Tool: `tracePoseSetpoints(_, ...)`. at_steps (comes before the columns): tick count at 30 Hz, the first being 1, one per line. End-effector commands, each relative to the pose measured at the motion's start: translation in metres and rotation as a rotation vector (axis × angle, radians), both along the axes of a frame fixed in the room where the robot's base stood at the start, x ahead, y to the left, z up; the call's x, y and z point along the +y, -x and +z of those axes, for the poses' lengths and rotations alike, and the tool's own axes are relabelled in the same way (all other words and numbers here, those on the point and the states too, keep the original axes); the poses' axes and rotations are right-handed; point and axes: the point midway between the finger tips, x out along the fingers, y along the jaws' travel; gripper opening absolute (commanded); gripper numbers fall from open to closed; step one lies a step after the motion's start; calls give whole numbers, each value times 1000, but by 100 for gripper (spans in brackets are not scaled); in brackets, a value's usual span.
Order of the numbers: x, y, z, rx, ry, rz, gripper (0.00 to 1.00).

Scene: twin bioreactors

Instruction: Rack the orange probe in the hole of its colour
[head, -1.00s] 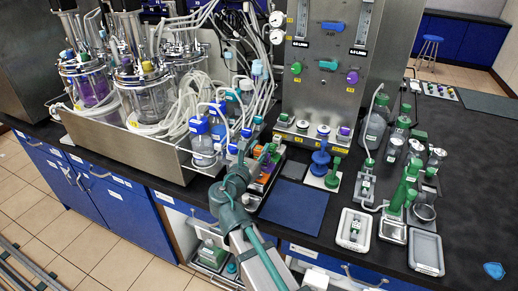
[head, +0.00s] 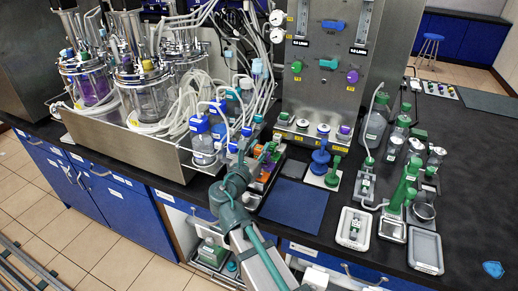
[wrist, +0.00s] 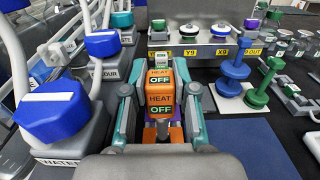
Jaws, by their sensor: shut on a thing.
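In the wrist view my gripper (wrist: 160,100) has its two grey-and-teal fingers on either side of an orange body, which I take to be the orange probe (wrist: 160,99). Orange faces marked "HEAT OFF" show one above the other between the fingers. I cannot tell where the held piece ends and anything behind it begins. Its lower end is mostly hidden by my gripper, with purple showing beside it. In the head view a patch of orange (head: 264,175) shows beside my gripper at the bench's front. The orange hole cannot be made out in either view.
Blue-capped bottles (wrist: 58,118) stand close on the left. A blue spool-shaped piece (wrist: 233,75) and a green one (wrist: 264,84) stand on a white plate to the right. A dark blue mat (head: 294,206) lies bare nearby.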

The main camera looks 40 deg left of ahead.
Motion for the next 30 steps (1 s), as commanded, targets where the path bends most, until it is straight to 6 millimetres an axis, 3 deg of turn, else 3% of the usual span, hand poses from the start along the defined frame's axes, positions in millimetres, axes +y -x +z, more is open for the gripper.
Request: tracePoseSetpoints(30,0,0,-8,0,0,0,0)
